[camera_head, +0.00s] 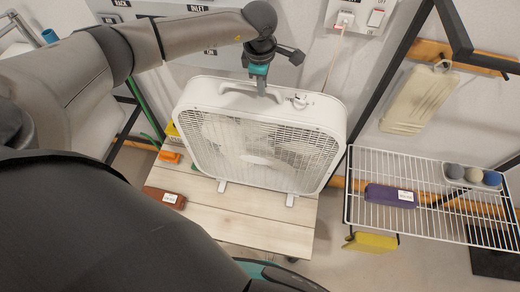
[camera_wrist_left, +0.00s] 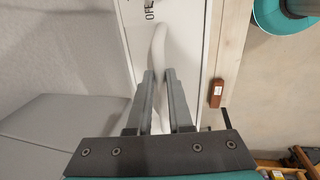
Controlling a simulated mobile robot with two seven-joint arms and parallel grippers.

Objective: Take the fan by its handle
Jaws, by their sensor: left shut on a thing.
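The white box fan (camera_head: 262,140) stands upright on its two feet on a pale wooden table. Its carry handle (camera_head: 236,88) is on the top edge. My left gripper (camera_head: 262,90) reaches down from above and is shut on this handle, near its right end. In the left wrist view the white curved handle (camera_wrist_left: 158,45) runs in between the two grey fingers of the left gripper (camera_wrist_left: 160,78). The fingertips hide part of the handle. My right gripper is not in view.
The pale wooden table (camera_head: 240,220) is clear in front of the fan. A red-brown box (camera_head: 165,197) and an orange object (camera_head: 169,157) lie at its left. A white wire shelf (camera_head: 420,212) with a purple box (camera_head: 391,195) stands at the right. A wall panel is behind.

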